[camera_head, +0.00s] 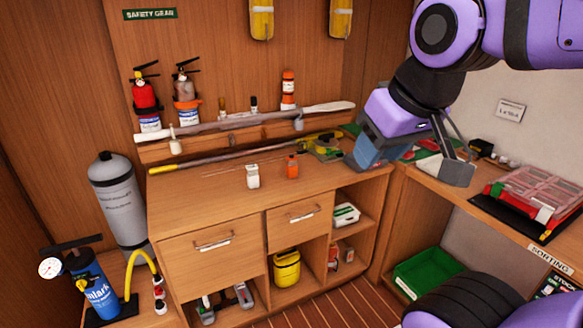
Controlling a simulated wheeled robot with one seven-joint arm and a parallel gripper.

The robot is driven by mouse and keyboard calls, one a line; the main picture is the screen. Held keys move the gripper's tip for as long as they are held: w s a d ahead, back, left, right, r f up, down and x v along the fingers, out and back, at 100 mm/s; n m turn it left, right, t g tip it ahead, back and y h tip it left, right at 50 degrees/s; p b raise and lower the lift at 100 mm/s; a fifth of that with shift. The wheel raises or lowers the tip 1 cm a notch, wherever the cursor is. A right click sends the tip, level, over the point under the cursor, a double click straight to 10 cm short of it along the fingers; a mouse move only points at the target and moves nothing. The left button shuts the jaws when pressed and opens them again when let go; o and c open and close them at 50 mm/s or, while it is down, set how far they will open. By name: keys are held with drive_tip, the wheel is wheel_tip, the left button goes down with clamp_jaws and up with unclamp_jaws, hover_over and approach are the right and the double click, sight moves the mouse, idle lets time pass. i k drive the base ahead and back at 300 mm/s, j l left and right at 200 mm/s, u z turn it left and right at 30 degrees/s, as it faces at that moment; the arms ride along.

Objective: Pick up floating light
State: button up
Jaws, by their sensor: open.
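An orange-and-white upright cylinder (288,90) stands on the raised back shelf of the wooden cabinet; it looks like the floating light, but I cannot read its label. A smaller orange bottle-like item (292,167) stands on the cabinet top beside a white one. My gripper (412,164) is at the right, over the cabinet's right end and the side bench. It is open, with its jaws apart, and I see nothing held. It is well to the right of both orange items and touches neither.
Long poles (250,119) lie across the back shelf, in front of the cylinder. Two fire extinguishers (145,95) stand left of it. A white bottle (253,177) stands on the mostly clear cabinet top (205,190). A clear-lidded case (538,190) lies on the right bench.

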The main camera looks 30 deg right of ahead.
sight(289, 98)
drive_tip(key=i+l, duration=0.5)
drive_tip(key=l, duration=0.15)
drive_tip(key=i+l, duration=1.05)
drive_tip(key=l, duration=0.2)
